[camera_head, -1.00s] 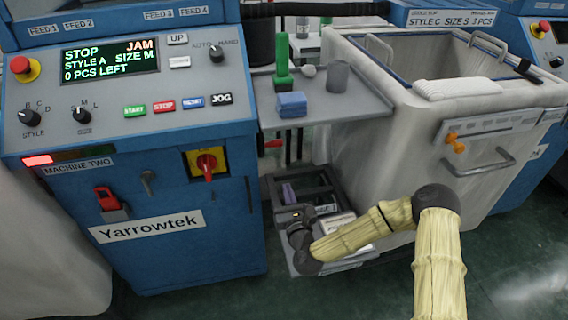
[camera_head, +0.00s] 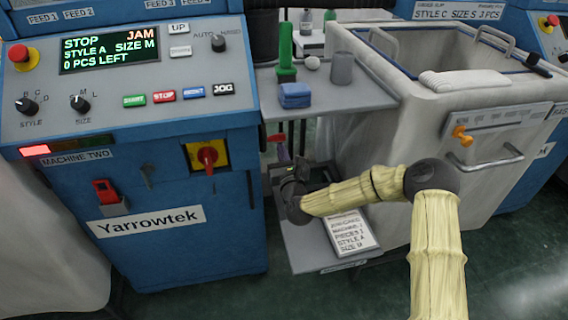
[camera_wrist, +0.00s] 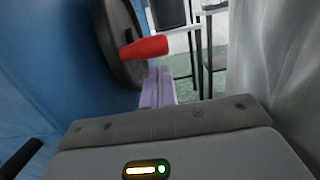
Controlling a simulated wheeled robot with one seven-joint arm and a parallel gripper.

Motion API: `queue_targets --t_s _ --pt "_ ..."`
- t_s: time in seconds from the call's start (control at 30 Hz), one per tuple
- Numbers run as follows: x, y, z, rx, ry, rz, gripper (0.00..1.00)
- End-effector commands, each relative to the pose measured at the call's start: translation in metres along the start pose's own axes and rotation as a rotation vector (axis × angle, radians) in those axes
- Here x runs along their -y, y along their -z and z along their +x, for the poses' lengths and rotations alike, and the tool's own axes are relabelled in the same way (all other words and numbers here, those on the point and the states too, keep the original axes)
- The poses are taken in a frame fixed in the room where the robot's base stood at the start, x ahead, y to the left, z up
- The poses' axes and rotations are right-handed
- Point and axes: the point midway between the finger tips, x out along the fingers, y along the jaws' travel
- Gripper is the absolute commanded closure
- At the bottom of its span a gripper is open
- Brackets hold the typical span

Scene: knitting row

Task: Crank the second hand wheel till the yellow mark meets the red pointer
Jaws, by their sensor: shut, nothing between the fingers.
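A dark hand wheel (camera_wrist: 122,42) with a red crank handle (camera_wrist: 146,47) stands on the right side of the blue machine labelled MACHINE TWO (camera_head: 76,159). The handle also shows in the head view (camera_head: 276,138), at the machine's side under the shelf. My gripper (camera_wrist: 157,84) has purple fingers, closed together with nothing between them. They are just below the red handle in the wrist view and look apart from it. In the head view my gripper (camera_head: 283,150) is right below the handle. I see no yellow mark or red pointer on the wheel; much of it is hidden or out of frame.
A grey shelf (camera_head: 350,100) above my gripper holds a blue block, a green spool and a grey cup. A white fabric bin (camera_head: 395,150) stands to the right. A tray (camera_head: 310,250) with a printed card (camera_head: 352,232) lies below my arm. The machine's display reads STOP, JAM.

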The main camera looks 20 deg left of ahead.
Motion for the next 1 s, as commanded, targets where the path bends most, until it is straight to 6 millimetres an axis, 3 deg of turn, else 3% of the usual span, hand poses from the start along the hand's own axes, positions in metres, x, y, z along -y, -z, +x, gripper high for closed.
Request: queue_targets --t_s 0.43,0.7,1.0 --pt "0.001 -0.006 0.001 -0.003 0.002 0.000 1.00" --pt "0.002 -0.020 0.003 -0.051 0.004 0.002 1.00" --pt "0.002 -0.019 0.003 -0.064 0.003 0.000 1.00"
